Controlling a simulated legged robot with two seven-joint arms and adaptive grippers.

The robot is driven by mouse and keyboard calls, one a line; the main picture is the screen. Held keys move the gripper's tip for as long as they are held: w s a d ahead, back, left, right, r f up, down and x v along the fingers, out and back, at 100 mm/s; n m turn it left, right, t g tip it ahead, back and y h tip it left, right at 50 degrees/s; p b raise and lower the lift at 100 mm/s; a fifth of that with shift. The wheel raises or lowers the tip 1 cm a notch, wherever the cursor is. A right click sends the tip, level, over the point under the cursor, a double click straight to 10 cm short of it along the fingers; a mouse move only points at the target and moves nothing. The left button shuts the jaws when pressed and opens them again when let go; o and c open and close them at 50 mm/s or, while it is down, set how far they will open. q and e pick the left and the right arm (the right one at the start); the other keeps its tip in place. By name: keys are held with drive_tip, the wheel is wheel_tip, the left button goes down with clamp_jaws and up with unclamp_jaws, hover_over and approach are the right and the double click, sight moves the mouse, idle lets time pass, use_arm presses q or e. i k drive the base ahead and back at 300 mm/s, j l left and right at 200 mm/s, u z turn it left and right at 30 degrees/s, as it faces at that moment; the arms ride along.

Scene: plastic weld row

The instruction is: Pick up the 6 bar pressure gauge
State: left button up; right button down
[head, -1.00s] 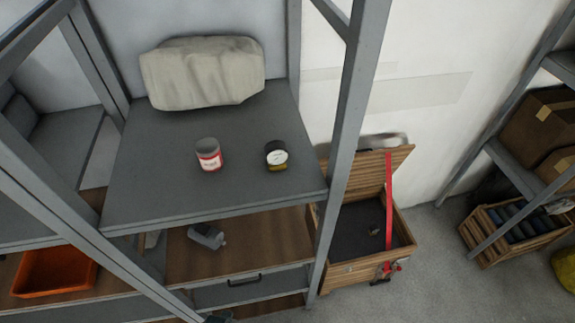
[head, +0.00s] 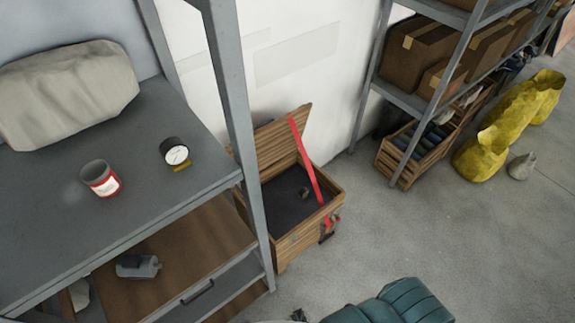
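A small round pressure gauge (head: 175,154) with a white dial, black rim and brass-coloured base stands on the grey upper shelf (head: 150,110) in the head view. Its dial is too small to read. A red and white can (head: 101,178) stands to its left on the same shelf, apart from it. Neither of my grippers can be made out in the head view.
A grey metal post (head: 238,110) rises at the shelf's right edge. A pale wrapped bundle (head: 65,92) lies behind the can. An open wooden crate (head: 308,230) stands on the floor. Yellow sacks (head: 480,158) lie farther right. Open floor (head: 430,225) is clear.

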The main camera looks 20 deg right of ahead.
sight(303, 193)
drive_tip(key=l+z, duration=0.1)
drive_tip(key=l, duration=0.35)
drive_tip(key=i+l+z, duration=0.1)
drive_tip(key=l, duration=0.4)
drive_tip(key=i+l, duration=0.15)
drive_tip(key=l, duration=0.3)
drive_tip(key=i+l+z, duration=0.15)
drive_tip(key=l, duration=0.3)
drive_tip(key=k, duration=0.05)
